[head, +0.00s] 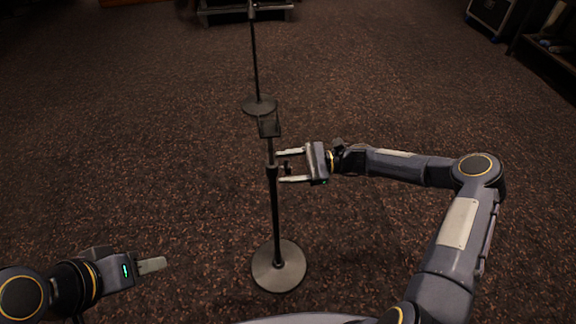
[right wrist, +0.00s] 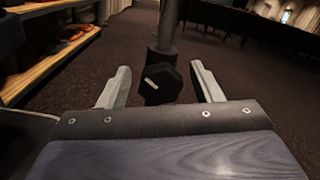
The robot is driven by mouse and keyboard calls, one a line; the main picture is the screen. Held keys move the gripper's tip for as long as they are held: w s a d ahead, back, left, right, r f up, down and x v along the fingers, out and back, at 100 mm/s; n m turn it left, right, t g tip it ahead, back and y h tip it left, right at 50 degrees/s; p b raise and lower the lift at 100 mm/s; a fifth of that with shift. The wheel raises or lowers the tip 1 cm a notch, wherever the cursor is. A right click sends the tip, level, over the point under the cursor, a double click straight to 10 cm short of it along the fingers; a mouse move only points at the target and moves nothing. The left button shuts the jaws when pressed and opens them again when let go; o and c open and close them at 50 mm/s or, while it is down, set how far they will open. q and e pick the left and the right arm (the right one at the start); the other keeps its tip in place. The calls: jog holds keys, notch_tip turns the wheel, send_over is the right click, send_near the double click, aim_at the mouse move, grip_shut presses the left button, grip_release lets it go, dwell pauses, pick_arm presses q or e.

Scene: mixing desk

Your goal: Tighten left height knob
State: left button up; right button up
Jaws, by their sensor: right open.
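A dark stand with a round base (head: 278,265) stands upright in the middle of the head view, with a small flat plate on top. Its black height knob (head: 286,168) sits on the pole at the collar. In the right wrist view the knob (right wrist: 158,84) is dark and faceted with a pale mark. My right gripper (head: 279,166) is open, with one finger on each side of the knob; gaps show between the knob and both fingers (right wrist: 159,70). My left gripper (head: 152,265) is at the lower left, away from the stand; its finger opening is not clear from this side.
A second stand with a round base (head: 259,105) is farther back, behind the first. A low dark rack (head: 247,12) is at the far edge, and a case (head: 492,15) is at upper right. A wooden shelf (right wrist: 55,60) shows at left in the wrist view. Carpet around the stand is clear.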

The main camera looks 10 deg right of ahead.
jog(key=c, duration=1)
jog(key=shift+r+m+p, duration=0.15)
jog(key=shift+m+p, duration=0.15)
jog(key=m+p, duration=0.2)
jog(key=shift+r+m, duration=0.1)
jog(key=shift+m, duration=0.3)
jog(key=shift+f+m, duration=0.25)
jog(key=shift+m, duration=0.95)
jog(key=o, duration=1)
